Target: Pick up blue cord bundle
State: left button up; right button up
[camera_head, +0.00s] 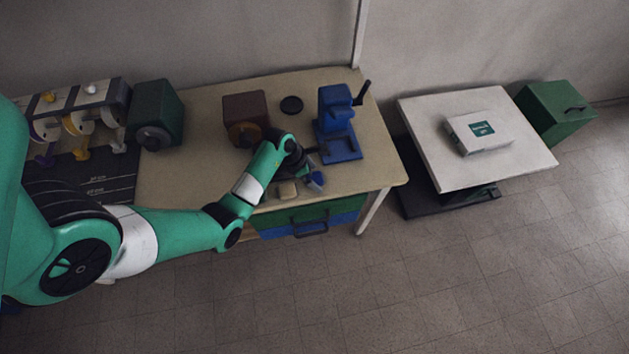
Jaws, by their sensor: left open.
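A small blue object (316,181), which looks like the blue cord bundle, is near the front edge of the tan workbench (210,108). My left arm reaches in from the left over the bench. My left gripper (311,169) is open and points down right at the blue object. The gripper and wrist partly cover it, and I cannot tell whether the fingers touch it. My right gripper is not in view.
A blue press with a black handle (336,115) stands just behind the gripper. A brown box-shaped machine (245,112), a black disc (291,104) and a small beige block (287,190) are nearby. A white lift table (420,125) with a white box (478,133) stands right.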

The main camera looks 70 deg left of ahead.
pick_arm(q)
jog(key=c, duration=1.4)
jog(key=shift+r, duration=0.1)
